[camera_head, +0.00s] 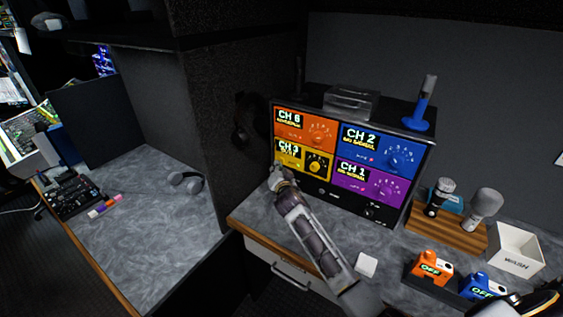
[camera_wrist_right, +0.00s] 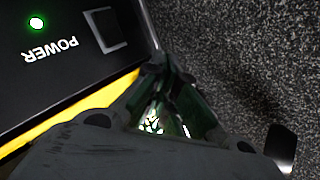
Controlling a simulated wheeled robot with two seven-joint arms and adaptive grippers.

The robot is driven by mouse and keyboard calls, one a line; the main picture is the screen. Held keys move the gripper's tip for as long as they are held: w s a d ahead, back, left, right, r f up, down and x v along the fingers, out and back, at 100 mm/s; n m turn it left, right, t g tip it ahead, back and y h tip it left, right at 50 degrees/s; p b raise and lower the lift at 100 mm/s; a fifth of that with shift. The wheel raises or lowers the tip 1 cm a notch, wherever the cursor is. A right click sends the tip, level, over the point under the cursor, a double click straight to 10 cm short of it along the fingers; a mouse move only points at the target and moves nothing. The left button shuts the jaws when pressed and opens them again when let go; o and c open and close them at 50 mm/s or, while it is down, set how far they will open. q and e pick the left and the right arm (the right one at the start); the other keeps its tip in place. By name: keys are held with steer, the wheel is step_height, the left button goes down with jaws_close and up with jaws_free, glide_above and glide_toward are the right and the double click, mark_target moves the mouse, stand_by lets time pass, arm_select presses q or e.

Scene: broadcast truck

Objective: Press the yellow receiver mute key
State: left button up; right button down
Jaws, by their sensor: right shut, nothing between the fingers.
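The yellow receiver panel (camera_head: 305,158), labelled CH 3, is at the lower left of the rack's front. It has a dark dial (camera_head: 318,163) on its right side. My right gripper (camera_head: 277,178) is shut and empty at the panel's lower left corner and covers part of it. In the right wrist view, its closed fingers (camera_wrist_right: 165,68) lie over the rack's side edge, and a yellow strip (camera_wrist_right: 75,112) of the panel shows beside them. I cannot make out the mute key, or whether the fingertips touch the panel.
Orange (camera_head: 305,127), blue (camera_head: 385,150) and purple (camera_head: 370,183) panels adjoin the yellow one. A square POWER switch (camera_wrist_right: 105,28) with a green light (camera_wrist_right: 36,23) is near the fingers. A microphone stand (camera_head: 447,228) and white box (camera_head: 515,250) stand to the right.

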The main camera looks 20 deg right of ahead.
steer(key=shift+w+d, duration=0.35)
steer(key=shift+d, duration=0.1)
stand_by(1.1)
steer(key=shift+s+a, duration=0.15)
steer(key=shift+a, duration=0.05)
steer(key=shift+s+a, duration=0.2)
steer(key=shift+a, duration=0.1)
stand_by(0.5)
steer(key=shift+s+a+b, duration=0.3)
steer(key=shift+s+a, duration=0.65)
steer(key=shift+a, duration=0.25)
steer(key=shift+s+a+b, duration=0.3)
steer(key=shift+s+a, duration=0.6)
steer(key=shift+a, duration=0.25)
